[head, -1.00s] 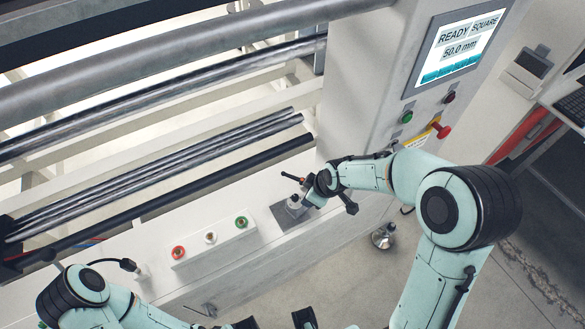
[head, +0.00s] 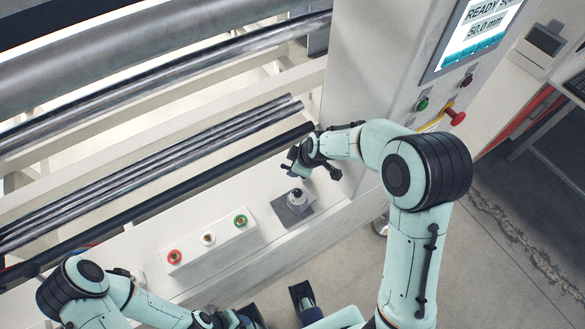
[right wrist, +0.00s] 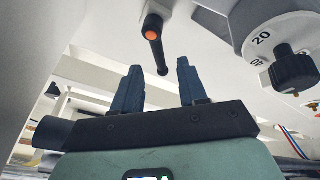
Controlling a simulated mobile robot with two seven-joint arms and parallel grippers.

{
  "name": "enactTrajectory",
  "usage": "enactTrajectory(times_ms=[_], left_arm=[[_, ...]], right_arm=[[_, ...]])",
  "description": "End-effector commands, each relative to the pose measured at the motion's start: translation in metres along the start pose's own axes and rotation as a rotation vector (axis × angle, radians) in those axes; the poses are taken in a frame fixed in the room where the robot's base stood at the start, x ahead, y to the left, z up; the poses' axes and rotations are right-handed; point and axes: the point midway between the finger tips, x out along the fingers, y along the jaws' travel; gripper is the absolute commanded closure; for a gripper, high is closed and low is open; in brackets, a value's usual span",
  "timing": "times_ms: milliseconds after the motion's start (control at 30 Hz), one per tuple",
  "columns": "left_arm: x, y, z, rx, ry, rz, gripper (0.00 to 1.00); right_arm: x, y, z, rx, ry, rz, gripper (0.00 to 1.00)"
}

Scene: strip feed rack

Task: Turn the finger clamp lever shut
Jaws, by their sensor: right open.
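The finger clamp lever (right wrist: 153,38), a black bar with an orange end, shows in the right wrist view. Its far end lies in line with the gap between my right gripper's dark blue fingers (right wrist: 159,69). The fingers are open; I cannot tell whether they touch it. In the head view my right gripper (head: 299,159) is behind the grey block with a black knob (head: 297,194), by the dark bar's end, and I cannot make out the lever there. My left gripper (head: 226,319) is at the bottom edge, partly cut off.
A dial with numbers and a black knob (right wrist: 292,68) is right of the lever. A white box (head: 210,240) with red, white and green buttons stands on the ledge. Long rollers (head: 160,82) run at the left. A control panel with screen (head: 474,35) and red knob (head: 456,117) is at the right.

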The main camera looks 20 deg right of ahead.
Motion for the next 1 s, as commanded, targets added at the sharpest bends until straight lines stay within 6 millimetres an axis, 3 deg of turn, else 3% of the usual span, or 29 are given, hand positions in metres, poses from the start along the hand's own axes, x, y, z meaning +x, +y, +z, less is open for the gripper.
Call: enactTrajectory(times_ms=[200,567,667,700,1000], left_arm=[[0.004,-0.001,-0.002,0.001,0.007,0.002,0.53],[0.004,0.000,-0.003,0.002,0.009,0.002,0.53],[0.004,0.000,-0.003,0.001,0.009,0.002,0.53],[0.004,0.000,-0.003,0.001,0.009,0.002,0.53],[0.012,-0.002,-0.006,0.002,0.016,0.004,0.53]], right_arm=[[0.027,0.000,0.000,0.000,0.000,0.000,0.58],[0.032,0.000,0.000,0.000,0.001,0.000,0.58],[0.032,0.000,0.000,0.000,0.001,0.000,0.84],[0.032,0.000,0.000,0.000,0.001,0.000,0.97],[0.033,-0.001,0.001,-0.023,0.009,-0.010,1.00]])
